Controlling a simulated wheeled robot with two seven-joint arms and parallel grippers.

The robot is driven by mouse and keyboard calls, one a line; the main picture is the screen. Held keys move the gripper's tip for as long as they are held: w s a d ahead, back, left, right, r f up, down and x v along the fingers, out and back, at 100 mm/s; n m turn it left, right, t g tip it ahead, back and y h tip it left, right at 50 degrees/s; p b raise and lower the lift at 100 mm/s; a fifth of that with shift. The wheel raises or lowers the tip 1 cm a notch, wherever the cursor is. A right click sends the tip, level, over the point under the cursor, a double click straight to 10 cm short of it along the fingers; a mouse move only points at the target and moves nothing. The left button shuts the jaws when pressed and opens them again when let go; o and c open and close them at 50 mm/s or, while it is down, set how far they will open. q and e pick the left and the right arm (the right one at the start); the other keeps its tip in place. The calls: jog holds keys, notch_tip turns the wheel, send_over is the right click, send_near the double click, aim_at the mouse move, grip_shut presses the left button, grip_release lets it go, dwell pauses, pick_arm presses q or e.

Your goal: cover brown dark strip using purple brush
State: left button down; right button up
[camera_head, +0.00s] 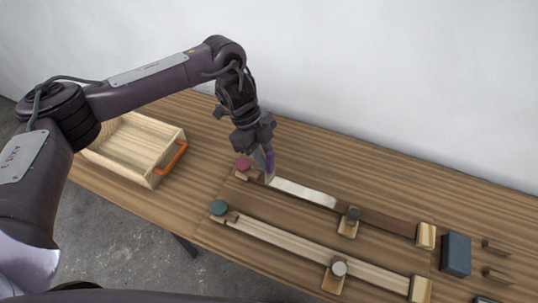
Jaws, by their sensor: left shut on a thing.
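The dark brown strip (385,222) lies on the table, running from the middle to a pale wood block at its right end. Its left part is a whitish length (305,192); the right part is bare dark brown. My left gripper (262,146) is over the strip's left end and shut on the purple brush (269,160). The brush points down, its tip near the left end of the whitish length; I cannot tell whether it touches. My right gripper is out of view.
A paler strip (300,246) lies in front, parallel. Round knobs in red (243,164), teal (218,207), dark grey (353,213) and light grey (339,268) stand by the strips. A wooden box (172,174) is left; a blue block (456,254) is right.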

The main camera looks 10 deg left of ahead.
pick_arm(q)
jog(key=shift+w+a, duration=0.1)
jog(key=shift+a, duration=0.4)
jog(key=shift+d, duration=0.15)
jog(key=shift+s+d+p, duration=0.15)
jog(key=shift+d, duration=0.4)
jog(key=shift+s+d+p, duration=0.15)
jog(key=shift+d, duration=0.4)
jog(key=shift+d, duration=0.1)
jog(key=shift+s+d, duration=0.15)
jog(key=shift+d, duration=0.4)
jog(key=shift+s+d, duration=0.15)
jog(key=shift+d, duration=0.35)
jog(key=shift+d, duration=0.1)
jog(key=shift+s+d, duration=0.25)
jog(key=shift+d, duration=0.7)
jog(key=shift+p, duration=0.3)
